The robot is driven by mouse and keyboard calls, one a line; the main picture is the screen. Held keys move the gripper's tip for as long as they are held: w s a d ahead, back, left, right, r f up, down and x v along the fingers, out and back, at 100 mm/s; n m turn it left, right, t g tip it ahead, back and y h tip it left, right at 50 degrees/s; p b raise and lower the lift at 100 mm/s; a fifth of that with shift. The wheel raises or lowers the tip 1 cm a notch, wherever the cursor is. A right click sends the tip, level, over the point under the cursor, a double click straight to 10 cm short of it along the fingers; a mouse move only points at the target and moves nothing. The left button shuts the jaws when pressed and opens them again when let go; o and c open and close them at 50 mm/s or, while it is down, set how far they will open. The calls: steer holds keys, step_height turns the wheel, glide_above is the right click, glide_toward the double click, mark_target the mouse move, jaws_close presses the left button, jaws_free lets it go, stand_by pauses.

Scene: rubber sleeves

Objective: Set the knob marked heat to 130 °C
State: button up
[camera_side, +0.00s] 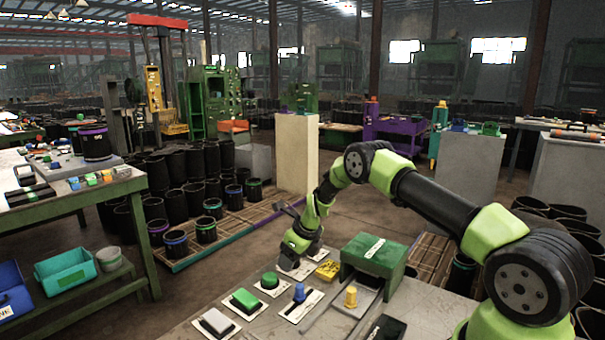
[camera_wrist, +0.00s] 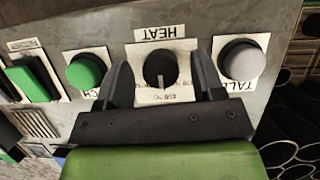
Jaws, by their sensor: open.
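The heat knob (camera_wrist: 159,67) is a round black knob on a white plate under a HEAT label (camera_wrist: 166,33), which appears upside down in the wrist view. A pale pointer line on the knob points toward the bottom of that picture, near small scale print that is partly hidden and hard to read. My gripper (camera_wrist: 163,72) is open, with one black finger on each side of the knob; small gaps show, and I cannot see contact. In the side view my gripper (camera_side: 291,259) is low over the panel and hides the knob.
A green round button (camera_wrist: 86,71) and a grey round button (camera_wrist: 242,60) flank the knob closely. A green box (camera_side: 375,255) stands to the right.

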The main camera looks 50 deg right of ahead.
steer(key=s+a+r+n, duration=0.3)
steer(key=a+r+n, duration=0.1)
steer(key=r, duration=0.5)
steer(key=s+a+r+n, duration=0.3)
steer(key=r+n, duration=0.3)
steer(key=r, duration=0.3)
steer(key=s+a+r+n+t, duration=0.1)
steer(key=s+a+r+n, duration=0.3)
steer(key=r, duration=0.4)
steer(key=shift+s+a+r+n+y, duration=0.3)
steer(key=shift+s+r+n, duration=0.1)
steer(key=shift+s, duration=0.25)
